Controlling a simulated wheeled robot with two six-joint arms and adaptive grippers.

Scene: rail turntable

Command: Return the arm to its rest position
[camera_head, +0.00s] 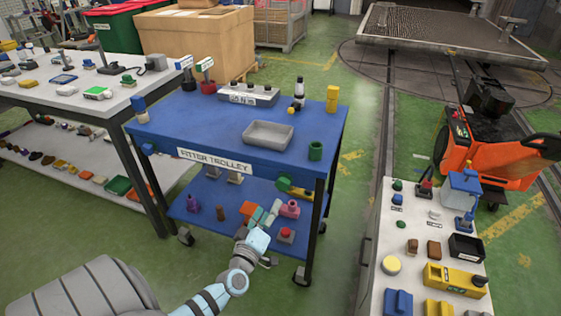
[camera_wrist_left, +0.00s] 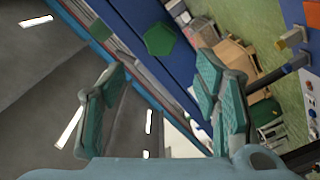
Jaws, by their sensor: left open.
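My left arm comes in from the bottom left in the head view. Its gripper (camera_head: 262,213) is at the front edge of the lower blue shelf (camera_head: 232,192) of the fitter trolley. In the left wrist view the two teal fingers of the gripper (camera_wrist_left: 160,88) stand wide apart with nothing between them. The fingers overlap some small items on the shelf in the head view; I cannot tell whether they touch any. My right gripper is not in view.
The trolley's blue top (camera_head: 205,125) lies above the gripper, with a grey tray (camera_head: 268,135) on it. A pink part (camera_head: 289,209) and a red-button box (camera_head: 286,235) sit close to the gripper. A white bench (camera_head: 408,272) stands at right; green floor lies between.

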